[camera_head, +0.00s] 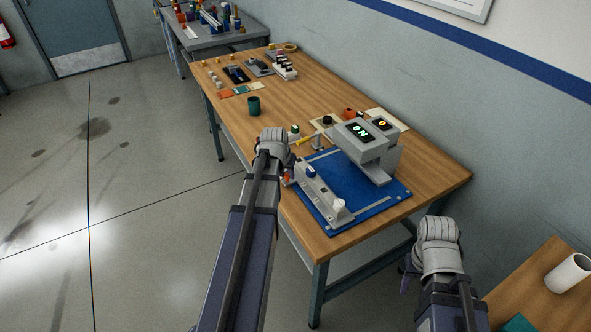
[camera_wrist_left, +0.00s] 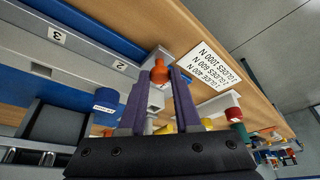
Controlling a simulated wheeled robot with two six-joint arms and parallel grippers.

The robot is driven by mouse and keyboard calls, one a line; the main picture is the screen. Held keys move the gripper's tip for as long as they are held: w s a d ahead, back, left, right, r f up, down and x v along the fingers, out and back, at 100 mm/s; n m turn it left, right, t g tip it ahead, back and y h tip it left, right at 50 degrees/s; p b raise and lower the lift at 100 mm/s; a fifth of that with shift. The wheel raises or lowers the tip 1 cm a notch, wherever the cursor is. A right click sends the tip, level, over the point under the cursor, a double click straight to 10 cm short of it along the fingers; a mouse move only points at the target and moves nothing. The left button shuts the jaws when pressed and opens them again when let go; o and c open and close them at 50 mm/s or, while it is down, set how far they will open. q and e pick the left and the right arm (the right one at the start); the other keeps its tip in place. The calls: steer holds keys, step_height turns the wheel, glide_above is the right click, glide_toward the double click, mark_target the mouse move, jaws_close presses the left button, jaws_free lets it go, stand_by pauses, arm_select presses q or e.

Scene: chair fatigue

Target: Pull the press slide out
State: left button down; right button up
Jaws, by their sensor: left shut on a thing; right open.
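The grey press (camera_head: 362,140) stands on a blue base (camera_head: 385,200) at the table's front right, its display reading ON. A grey numbered bar (camera_head: 322,193) runs along the base's left side, with a white knob (camera_head: 339,206) at its near end. My left gripper (camera_head: 286,173) is at the bar's far left end. In the left wrist view its purple fingers (camera_wrist_left: 158,88) are shut around a small orange-topped handle (camera_wrist_left: 159,70), which I take for the slide's. How it joins the slide is hidden. My right gripper (camera_head: 404,268) hangs off the table's right front, open and apart from everything.
A white card with load values (camera_wrist_left: 212,64) lies on the wooden table (camera_head: 225,110). A second table with a white cup (camera_head: 568,272) is at lower right. The floor left of the table is clear.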

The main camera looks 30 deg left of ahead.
arm_select(q)
steer(key=shift+s+a, duration=0.1)
steer(key=shift+s, duration=0.15)
steer(key=c, duration=0.8)
jaws_free()
steer(key=shift+o, duration=1)
steer(key=p+v, duration=0.7)
steer(key=shift+r, duration=0.35)
steer(key=shift+s, duration=0.1)
